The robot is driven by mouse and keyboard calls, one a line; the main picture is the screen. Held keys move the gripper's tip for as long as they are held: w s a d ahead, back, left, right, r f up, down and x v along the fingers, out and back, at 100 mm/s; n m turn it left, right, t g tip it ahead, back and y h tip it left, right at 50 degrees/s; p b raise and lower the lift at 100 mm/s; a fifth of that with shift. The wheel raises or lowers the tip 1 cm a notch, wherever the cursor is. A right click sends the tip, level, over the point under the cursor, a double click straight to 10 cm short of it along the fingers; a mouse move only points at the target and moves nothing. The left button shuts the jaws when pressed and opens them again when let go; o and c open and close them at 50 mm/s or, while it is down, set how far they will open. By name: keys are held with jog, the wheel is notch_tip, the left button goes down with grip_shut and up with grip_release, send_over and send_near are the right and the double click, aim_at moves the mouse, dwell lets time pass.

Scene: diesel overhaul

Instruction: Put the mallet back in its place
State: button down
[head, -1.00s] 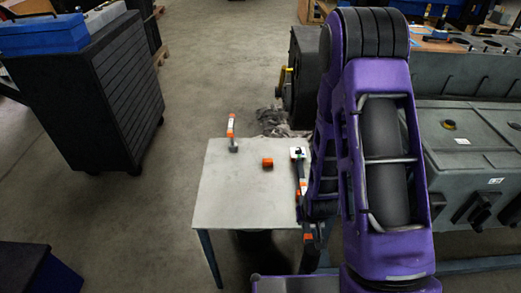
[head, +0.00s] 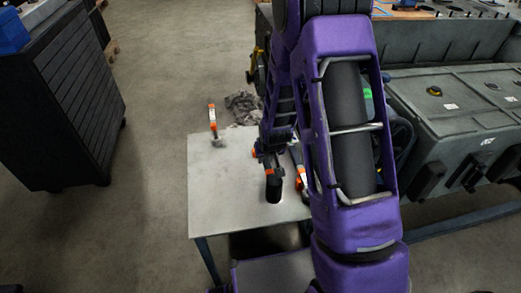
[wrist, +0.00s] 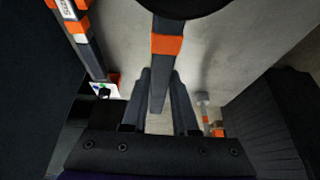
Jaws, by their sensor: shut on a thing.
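The mallet has a dark handle, an orange band and a black head. In the wrist view, my gripper (wrist: 160,100) is shut on its handle (wrist: 160,75), with the black head (wrist: 185,5) beyond the fingers at the top edge. In the head view, the mallet head (head: 273,189) appears over the grey-white table (head: 225,185), pointing toward the front edge. I cannot tell how high the mallet is above the tabletop.
Another orange-marked tool (head: 299,168) lies at the right, partly behind my arm. A dark cabinet (head: 75,100) stands at left; a grey engine block (head: 460,110) at right.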

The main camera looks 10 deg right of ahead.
jog(key=w, duration=0.1)
jog(key=w+r, duration=0.1)
jog(key=w, duration=0.1)
jog(key=w+r+b, duration=0.1)
jog(key=shift+w+r, duration=0.1)
jog(key=shift+w, duration=0.15)
notch_tip(320, 180, down, 7)
jog(key=b, duration=0.4)
jog(key=shift+s+f, duration=0.1)
jog(key=shift+f, duration=0.2)
jog(key=shift+f, duration=0.95)
jog(key=c, duration=0.6)
grip_release()
